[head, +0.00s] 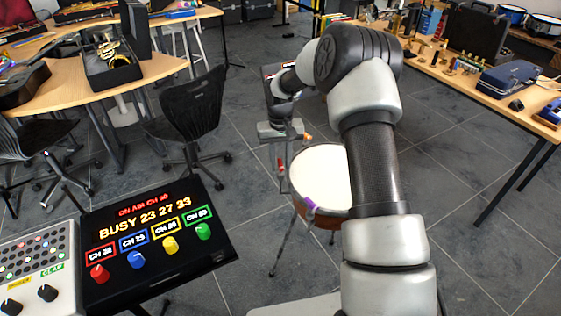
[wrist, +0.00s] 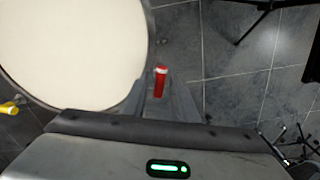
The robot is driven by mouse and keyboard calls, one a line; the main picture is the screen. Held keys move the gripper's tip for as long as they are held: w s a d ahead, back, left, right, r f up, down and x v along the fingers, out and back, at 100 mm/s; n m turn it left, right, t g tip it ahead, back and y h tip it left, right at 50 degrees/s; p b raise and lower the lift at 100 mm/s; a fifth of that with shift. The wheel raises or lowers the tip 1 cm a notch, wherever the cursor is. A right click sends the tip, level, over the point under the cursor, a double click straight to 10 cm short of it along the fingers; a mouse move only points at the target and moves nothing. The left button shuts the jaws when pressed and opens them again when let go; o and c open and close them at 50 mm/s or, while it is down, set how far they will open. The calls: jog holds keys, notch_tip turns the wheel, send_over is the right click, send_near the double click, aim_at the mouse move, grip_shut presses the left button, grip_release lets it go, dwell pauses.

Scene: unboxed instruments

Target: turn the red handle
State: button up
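The drum (head: 322,172) has a cream head and a brown shell and stands on thin legs. It also fills the upper left of the wrist view (wrist: 70,50). A small red handle (head: 281,164) is at the drum's left side, just below my gripper (head: 283,160). In the wrist view the red handle (wrist: 160,82), with a pale end, is beside the rim, at the grey fingers of my gripper (wrist: 163,98). My gripper points down. I cannot tell whether the fingers touch the handle or how far apart they are.
The drum also carries a purple handle (head: 309,206) and a yellow one (wrist: 9,108). A black panel (head: 155,240) with coloured knobs stands at the lower left. An office chair (head: 192,125) is to the left, and a long table (head: 440,80) to the right. Floor between is mostly clear.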

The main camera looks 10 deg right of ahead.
aim_at(280, 163)
notch_tip(280, 163, up, 18)
jog(key=p, duration=0.2)
jog(key=shift+f, duration=0.25)
jog(key=shift+o, duration=0.5)
jog(key=shift+a, duration=0.1)
